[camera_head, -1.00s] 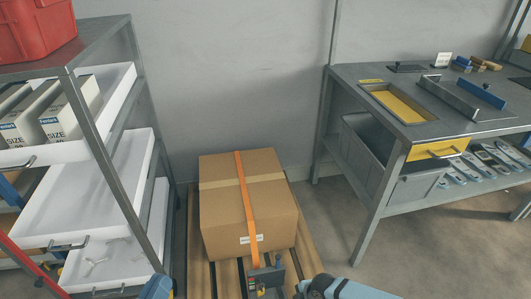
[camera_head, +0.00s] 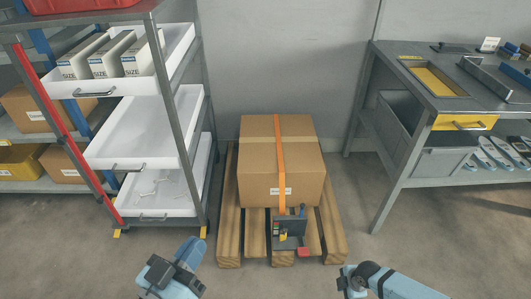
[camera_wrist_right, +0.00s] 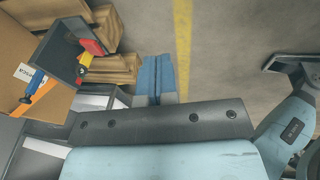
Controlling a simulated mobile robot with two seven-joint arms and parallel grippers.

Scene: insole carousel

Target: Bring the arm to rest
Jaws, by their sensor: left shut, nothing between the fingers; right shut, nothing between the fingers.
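My left gripper (camera_head: 193,243) shows at the bottom left of the head view, with blue fingers on a dark body. Its fingers are together with nothing between them. It appears in front of the shelf rack and left of the pallet, apart from both. My right arm (camera_head: 392,286) enters at the bottom right of the head view; I cannot make out its gripper there. In the right wrist view, the blue fingers of my right gripper (camera_wrist_right: 157,60) are side by side, shut and empty, over the floor.
A strapped cardboard box (camera_head: 258,190) sits on a wooden pallet (camera_head: 229,245) with a small tool holder (camera_head: 291,240) in front. A shelf rack (camera_head: 184,120) with white trays stands left, a grey workbench (camera_head: 410,160) right. Floor between pallet and workbench is clear.

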